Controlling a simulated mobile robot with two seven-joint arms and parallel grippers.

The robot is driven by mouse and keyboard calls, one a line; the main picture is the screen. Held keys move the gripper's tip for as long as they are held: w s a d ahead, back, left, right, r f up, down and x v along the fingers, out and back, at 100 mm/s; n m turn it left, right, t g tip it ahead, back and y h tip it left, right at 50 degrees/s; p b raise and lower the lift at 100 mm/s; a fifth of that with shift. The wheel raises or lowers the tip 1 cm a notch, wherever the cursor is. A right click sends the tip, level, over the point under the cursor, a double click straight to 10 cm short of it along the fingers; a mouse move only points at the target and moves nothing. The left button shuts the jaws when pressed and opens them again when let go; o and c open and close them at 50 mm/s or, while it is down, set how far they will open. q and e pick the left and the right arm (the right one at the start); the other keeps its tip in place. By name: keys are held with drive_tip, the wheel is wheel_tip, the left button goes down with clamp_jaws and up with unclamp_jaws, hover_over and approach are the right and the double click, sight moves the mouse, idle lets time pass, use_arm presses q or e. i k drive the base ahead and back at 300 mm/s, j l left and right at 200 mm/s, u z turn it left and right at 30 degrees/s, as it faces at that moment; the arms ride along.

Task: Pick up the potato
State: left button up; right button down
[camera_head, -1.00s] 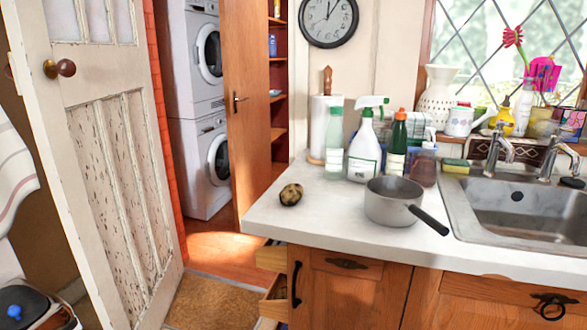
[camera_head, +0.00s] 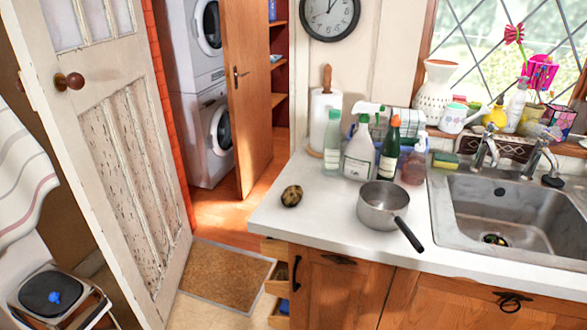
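The potato (camera_head: 292,196) is small, brown and mottled. It lies on the white countertop (camera_head: 310,228) near its left end, in the head view. It stands apart from the grey saucepan (camera_head: 378,208) to its right, and nothing covers it. Neither of my grippers shows in the head view, so their state is hidden.
Several bottles (camera_head: 360,155) and a paper towel roll (camera_head: 324,118) stand behind the potato. The saucepan's black handle (camera_head: 409,235) points towards the front edge. A sink (camera_head: 510,215) is at the right. Drawers (camera_head: 276,280) stick out below the counter's left end.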

sight(292, 194)
drive_tip(key=z, duration=1.4)
drive_tip(key=j+u, duration=0.4)
drive_tip(key=j, duration=0.75)
